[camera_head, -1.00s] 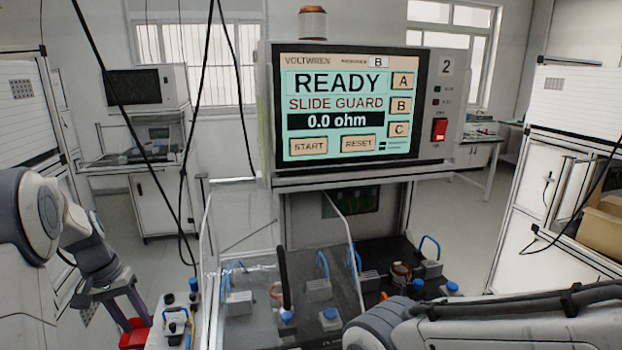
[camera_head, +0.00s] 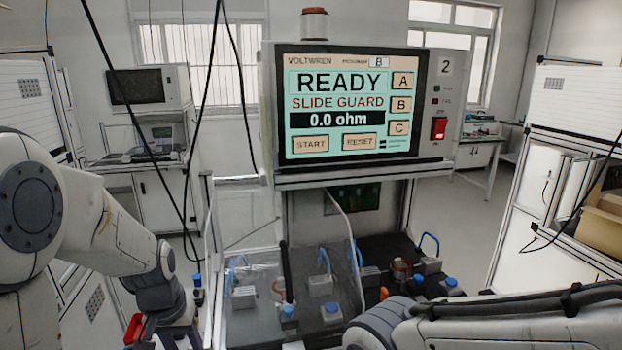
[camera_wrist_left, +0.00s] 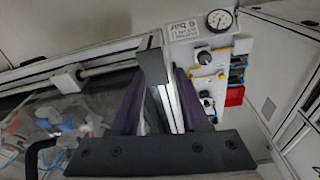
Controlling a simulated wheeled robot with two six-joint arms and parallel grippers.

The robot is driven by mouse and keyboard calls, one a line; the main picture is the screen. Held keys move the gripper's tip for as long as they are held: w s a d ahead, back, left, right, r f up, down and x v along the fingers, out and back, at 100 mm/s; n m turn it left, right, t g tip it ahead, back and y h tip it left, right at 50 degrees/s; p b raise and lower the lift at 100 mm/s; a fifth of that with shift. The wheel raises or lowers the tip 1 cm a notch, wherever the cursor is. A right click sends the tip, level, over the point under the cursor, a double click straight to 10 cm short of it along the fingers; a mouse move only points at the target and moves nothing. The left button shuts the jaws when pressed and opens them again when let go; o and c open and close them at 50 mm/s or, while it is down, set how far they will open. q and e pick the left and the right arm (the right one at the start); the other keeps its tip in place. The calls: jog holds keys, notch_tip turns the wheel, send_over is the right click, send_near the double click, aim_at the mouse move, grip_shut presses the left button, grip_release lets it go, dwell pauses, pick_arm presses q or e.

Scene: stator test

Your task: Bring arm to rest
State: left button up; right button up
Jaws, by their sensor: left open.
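My left arm comes in from the left in the head view and bends down towards the bottom edge, where its gripper is largely hidden or out of frame. In the left wrist view my left gripper (camera_wrist_left: 156,85) is open, with its two purple fingers apart. A grey and white frame post (camera_wrist_left: 153,65) shows between the fingers; I cannot tell whether they touch it. My right arm crosses the lower right of the head view, and its gripper is out of frame. The test station screen (camera_head: 345,105) reads READY, SLIDE GUARD and 0.0 ohm.
The clear guard (camera_head: 260,290) stands at the station's left, with blue-topped fixtures behind it. The open bay at right holds a copper-coloured stator (camera_head: 400,268). A panel with a gauge (camera_wrist_left: 219,20) and a red box (camera_wrist_left: 235,96) lie beyond the left gripper. Cables hang at upper left.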

pick_arm(q)
jog(key=s+d+r+m+g+b, duration=0.1)
jog(key=s+d+m, duration=0.7)
jog(key=s+d, duration=1.1)
jog(key=shift+s+r+m+g+h+b, duration=0.3)
jog(key=shift+s+r+h+b, duration=0.15)
jog(key=shift+r+b, duration=0.3)
